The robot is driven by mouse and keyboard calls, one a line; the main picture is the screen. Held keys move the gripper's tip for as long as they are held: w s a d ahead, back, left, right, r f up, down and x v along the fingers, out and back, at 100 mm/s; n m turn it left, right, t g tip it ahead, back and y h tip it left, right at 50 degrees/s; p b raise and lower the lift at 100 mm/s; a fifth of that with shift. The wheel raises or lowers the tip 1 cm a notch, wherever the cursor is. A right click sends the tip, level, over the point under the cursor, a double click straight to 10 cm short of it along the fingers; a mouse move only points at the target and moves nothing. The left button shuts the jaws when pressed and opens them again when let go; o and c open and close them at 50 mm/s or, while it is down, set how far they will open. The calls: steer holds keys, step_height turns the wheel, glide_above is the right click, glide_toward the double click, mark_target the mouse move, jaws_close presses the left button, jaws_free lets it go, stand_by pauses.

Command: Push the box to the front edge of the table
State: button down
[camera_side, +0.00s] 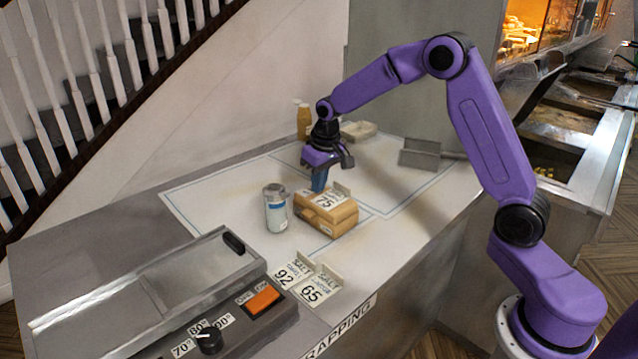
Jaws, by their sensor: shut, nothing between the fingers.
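The box (327,214) is tan, with a white label on top marked 75. It sits on the white table (230,182) near the middle of the picture. My gripper (319,187) points down just behind the box, at its far upper-left side. Its fingers are shut with nothing between them. The fingertips are partly hidden behind the box's top edge, so I cannot tell whether they touch it. The table's front edge (425,252) runs along the lower right, towards my base.

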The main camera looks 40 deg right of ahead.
steer(key=shift+s+f, duration=0.2)
steer(key=shift+f, duration=0.2)
steer(key=shift+s, duration=0.3)
steer(key=s, duration=1.3)
steer(key=shift+a, duration=0.1)
steer(key=shift+r, duration=0.8)
steer(key=s, duration=1.1)
steer(key=shift+s, duration=0.4)
steer(key=shift+s+r, duration=0.1)
